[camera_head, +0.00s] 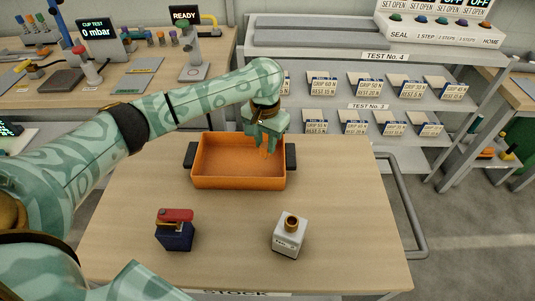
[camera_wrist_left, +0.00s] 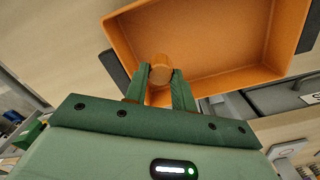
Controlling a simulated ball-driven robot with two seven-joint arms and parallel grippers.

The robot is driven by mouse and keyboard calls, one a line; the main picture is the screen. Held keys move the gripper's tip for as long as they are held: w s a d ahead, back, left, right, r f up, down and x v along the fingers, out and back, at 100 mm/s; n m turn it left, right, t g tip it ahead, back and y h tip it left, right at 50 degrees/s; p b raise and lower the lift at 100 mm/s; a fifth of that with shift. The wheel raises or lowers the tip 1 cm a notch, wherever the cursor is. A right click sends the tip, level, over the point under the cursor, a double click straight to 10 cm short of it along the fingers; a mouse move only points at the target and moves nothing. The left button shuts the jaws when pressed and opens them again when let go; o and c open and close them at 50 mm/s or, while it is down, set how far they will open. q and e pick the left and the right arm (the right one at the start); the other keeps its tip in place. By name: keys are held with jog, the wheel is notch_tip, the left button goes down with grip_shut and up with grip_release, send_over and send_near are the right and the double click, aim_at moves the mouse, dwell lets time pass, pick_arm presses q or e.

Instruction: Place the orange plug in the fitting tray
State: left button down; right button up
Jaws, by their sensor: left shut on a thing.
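The orange tray (camera_head: 238,183) with dark side handles stands on the wooden table in the head view, and it fills the top of the left wrist view (camera_wrist_left: 215,15). My left gripper (camera_head: 264,140) is over the tray's right part. It is shut on the orange plug (camera_head: 264,152), which hangs between the fingertips. In the left wrist view my left gripper (camera_wrist_left: 160,76) has its two green fingers on either side of the round orange plug (camera_wrist_left: 161,63). I cannot tell whether the plug touches the tray floor. My right gripper is not in view.
A dark blue block with a red top (camera_head: 175,229) stands at the table's front left. A white block with a brass-coloured top (camera_head: 289,235) stands at the front right. The table (camera_head: 345,190) is bare right of the tray. A grey rail (camera_head: 409,215) runs along its right side.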

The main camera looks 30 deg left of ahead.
aim_at(266, 143)
pick_arm(q)
jog(key=shift+w+a+f+b, duration=0.15)
jog(key=shift+w+f+b, duration=0.2)
jog(key=shift+f+b, duration=0.15)
notch_tip(266, 143, down, 4)
jog(key=b, duration=0.2)
jog(key=shift+w+r+b, duration=0.15)
jog(key=shift+r+b, duration=0.05)
jog(key=shift+b, duration=0.2)
jog(key=shift+r, duration=0.3)
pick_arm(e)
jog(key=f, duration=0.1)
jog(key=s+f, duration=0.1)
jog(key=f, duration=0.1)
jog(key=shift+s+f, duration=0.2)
pick_arm(q)
jog(key=c, duration=1.2)
grip_release()
jog(key=shift+f+p, duration=0.15)
jog(key=shift+p, duration=0.15)
jog(key=shift+o, duration=0.2)
notch_tip(266, 143, up, 12)
jog(key=p, duration=0.7)
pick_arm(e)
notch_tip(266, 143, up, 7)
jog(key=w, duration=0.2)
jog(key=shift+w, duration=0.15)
